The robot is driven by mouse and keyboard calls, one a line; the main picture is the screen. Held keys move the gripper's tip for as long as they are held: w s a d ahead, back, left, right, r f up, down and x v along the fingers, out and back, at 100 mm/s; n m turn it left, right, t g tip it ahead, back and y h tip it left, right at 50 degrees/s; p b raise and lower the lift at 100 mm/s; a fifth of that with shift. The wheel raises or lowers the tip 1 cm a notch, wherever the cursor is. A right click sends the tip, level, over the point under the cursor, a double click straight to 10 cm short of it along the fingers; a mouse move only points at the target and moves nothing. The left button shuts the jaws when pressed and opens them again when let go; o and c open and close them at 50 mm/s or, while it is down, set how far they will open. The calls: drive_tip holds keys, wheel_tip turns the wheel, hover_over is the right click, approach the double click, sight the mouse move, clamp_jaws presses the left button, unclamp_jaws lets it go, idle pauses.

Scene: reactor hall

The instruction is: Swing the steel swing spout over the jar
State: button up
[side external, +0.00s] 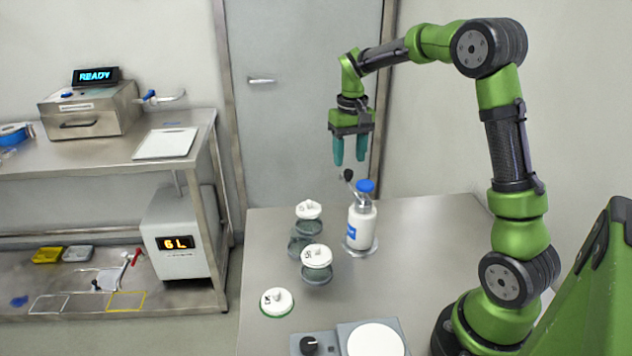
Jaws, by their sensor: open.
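A white bottle (361,228) with a blue cap stands on a round clear dish on the near table. A thin grey steel arm (357,190), which looks like the swing spout, slants up and left from beside the cap to a black knob (348,174). My gripper (350,163) points down with its teal fingers apart and empty, just above the knob in the picture; I cannot tell the depth between them. The spout's open end is not clear.
A loose white lid (277,301) and a grey device with a black dial (310,345) and white round plate (376,341) occupy the table's front. A steel bench (205,125) stands at the left. The table right of the bottle is clear.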

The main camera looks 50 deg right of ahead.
sight(348, 171)
drive_tip(key=shift+f, duration=1.85)
clamp_jaws()
